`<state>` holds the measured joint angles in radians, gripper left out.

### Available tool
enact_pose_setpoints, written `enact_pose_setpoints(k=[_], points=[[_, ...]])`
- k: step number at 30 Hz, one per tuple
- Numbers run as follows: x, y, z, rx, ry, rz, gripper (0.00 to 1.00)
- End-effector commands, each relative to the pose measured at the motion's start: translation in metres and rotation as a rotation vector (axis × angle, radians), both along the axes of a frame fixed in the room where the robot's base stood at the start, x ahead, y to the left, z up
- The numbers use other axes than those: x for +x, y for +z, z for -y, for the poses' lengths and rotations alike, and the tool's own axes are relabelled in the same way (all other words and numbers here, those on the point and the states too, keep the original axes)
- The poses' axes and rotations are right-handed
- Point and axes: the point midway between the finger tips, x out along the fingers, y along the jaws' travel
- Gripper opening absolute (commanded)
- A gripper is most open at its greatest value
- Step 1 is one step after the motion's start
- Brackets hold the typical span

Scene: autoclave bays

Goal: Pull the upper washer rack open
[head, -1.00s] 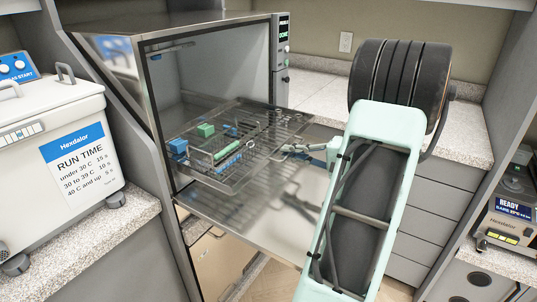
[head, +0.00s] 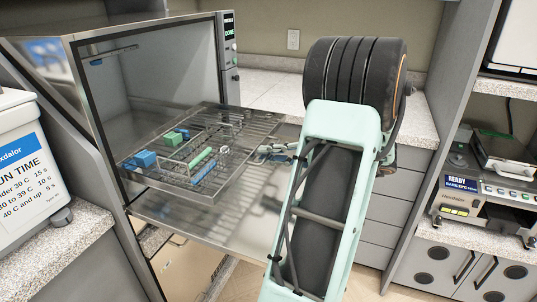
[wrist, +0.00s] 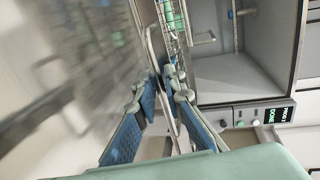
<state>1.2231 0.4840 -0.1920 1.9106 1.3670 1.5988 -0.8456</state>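The upper washer rack (head: 236,128) is a wire rack standing partly out of the washer (head: 165,75), above its lowered door (head: 235,215). It carries blue and green pieces. My gripper (head: 268,152) is at the rack's front edge, and my arm hides part of that area. In the wrist view, the blue-padded fingers of my gripper (wrist: 161,82) come together at the tips around the rack's front rail (wrist: 152,45). The exact contact is small and hard to see. The rack (wrist: 170,18) runs back towards the washer chamber (wrist: 238,75).
A counter (head: 275,90) with drawers stands behind my arm. A labelled bath unit (head: 25,165) is at the left, and a bench device (head: 490,195) sits on a counter at the right. Some floor (head: 250,280) shows below the door.

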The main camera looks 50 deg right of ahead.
Motion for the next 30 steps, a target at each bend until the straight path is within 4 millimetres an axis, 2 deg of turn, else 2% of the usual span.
enact_pose_setpoints(k=[3, 11, 14, 17, 24, 30], points=[[0.000, 0.000, 0.000, 0.000, 0.000, 0.000, 0.23], [0.000, 0.000, 0.000, -0.001, -0.001, 0.000, 0.23], [-0.006, 0.001, 0.003, -0.001, -0.002, 0.000, 0.23], [-0.020, 0.004, 0.008, -0.002, -0.004, 0.000, 0.23], [-0.068, 0.014, 0.026, -0.001, -0.005, -0.001, 0.23], [-0.098, 0.022, 0.037, -0.001, -0.003, 0.001, 0.23]])
